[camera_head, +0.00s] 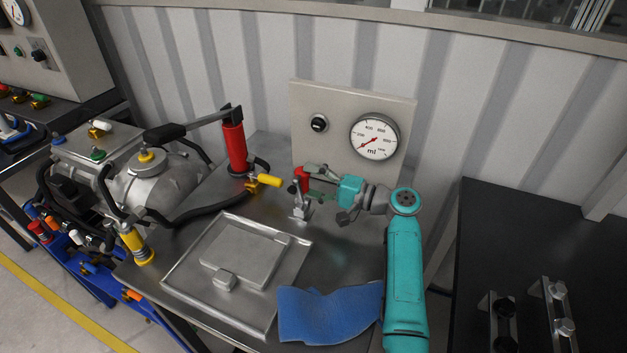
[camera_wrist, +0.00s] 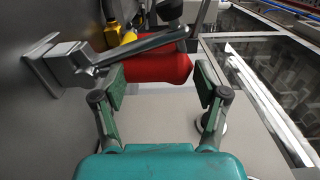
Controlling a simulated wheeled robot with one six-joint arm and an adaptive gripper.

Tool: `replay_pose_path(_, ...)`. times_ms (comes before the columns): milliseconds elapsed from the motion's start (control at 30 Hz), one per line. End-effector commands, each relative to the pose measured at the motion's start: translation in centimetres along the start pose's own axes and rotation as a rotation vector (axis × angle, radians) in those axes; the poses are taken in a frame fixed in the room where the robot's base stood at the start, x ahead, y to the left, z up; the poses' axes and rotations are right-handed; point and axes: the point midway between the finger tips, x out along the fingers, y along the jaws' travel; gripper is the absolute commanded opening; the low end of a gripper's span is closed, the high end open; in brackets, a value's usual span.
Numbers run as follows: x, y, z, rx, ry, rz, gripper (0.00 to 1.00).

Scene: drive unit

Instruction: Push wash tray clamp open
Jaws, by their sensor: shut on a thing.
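The wash tray clamp (camera_head: 299,209) stands at the back right corner of the metal wash tray (camera_head: 250,303), with its red handle (camera_head: 302,176) at the top. In the wrist view the clamp's metal body (camera_wrist: 70,66) is at the left, with a metal arm crossing in front of the red handle (camera_wrist: 158,68). My gripper (camera_head: 313,185) reaches in from the right at the clamp. The exact contact is partly hidden.
A blue cloth (camera_head: 329,313) lies right of the tray. A red pump cylinder (camera_head: 235,147) with a yellow-handled valve (camera_head: 268,180) stands close left of the clamp. A gauge panel (camera_head: 338,105) is behind. A metal drive unit (camera_head: 150,182) is at the left.

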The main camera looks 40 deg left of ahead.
Motion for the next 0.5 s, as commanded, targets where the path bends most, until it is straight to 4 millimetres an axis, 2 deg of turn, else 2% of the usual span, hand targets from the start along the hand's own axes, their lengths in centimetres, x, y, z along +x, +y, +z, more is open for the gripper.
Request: replay_pose_path(500,0.02,0.21,0.34,-0.044,-0.004,0.000,0.10)
